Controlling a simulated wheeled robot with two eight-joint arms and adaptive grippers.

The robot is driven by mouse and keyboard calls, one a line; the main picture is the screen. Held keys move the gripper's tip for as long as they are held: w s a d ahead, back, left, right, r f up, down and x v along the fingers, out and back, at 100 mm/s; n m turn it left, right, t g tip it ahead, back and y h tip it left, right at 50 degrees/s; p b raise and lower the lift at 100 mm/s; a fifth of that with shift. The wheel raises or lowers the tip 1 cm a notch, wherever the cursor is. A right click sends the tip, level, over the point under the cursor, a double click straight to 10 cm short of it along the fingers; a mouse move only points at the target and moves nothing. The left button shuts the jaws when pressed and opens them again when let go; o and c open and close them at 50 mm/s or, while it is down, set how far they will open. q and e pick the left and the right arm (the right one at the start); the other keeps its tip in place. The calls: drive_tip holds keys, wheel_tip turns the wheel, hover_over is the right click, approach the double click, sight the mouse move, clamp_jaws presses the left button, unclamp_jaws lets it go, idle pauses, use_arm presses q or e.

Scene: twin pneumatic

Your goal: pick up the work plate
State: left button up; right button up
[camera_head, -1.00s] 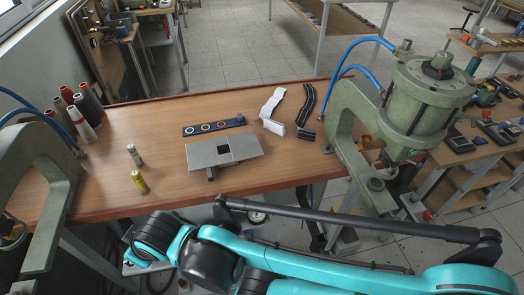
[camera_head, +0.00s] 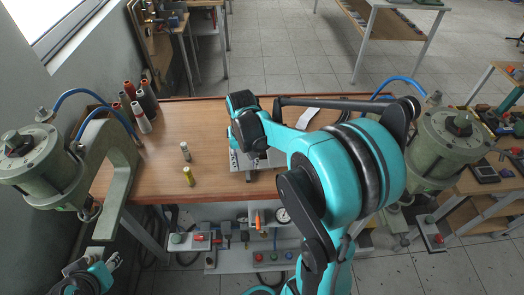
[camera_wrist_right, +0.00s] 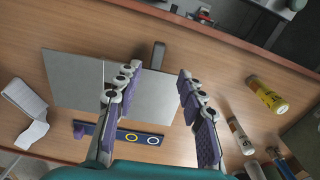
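The work plate (camera_head: 268,162) is a flat grey metal plate lying on the wooden workbench, partly hidden behind my right arm in the head view. The right wrist view shows it (camera_wrist_right: 85,82) below my right gripper (camera_wrist_right: 157,73), with a short dark bar at its edge (camera_wrist_right: 158,54). My right gripper is open, its purple-padded fingers apart over the plate with nothing between them. Whether the fingertips touch the plate cannot be told. The plate's square hole is hidden now. My left gripper (camera_head: 112,262) is partly visible at the bottom left, away from the plate; its opening is unclear.
A dark strip with coloured rings (camera_wrist_right: 118,134) and white material (camera_wrist_right: 32,112) lie beside the plate. A yellow can (camera_head: 188,176) and a grey can (camera_head: 185,151) stand to its left. Green presses flank the bench (camera_head: 120,165), (camera_head: 450,140); spools (camera_head: 140,115) stand at the back left.

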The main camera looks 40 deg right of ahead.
sight(248, 174)
drive_tip(key=shift+w+d+f, duration=0.15)
drive_tip(key=shift+d+f, duration=0.05)
wheel_tip(248, 174, down, 8)
drive_tip(key=b, duration=0.3)
drive_tip(key=shift+d+r, duration=0.1)
drive_tip(key=shift+r, duration=0.05)
clamp_jaws()
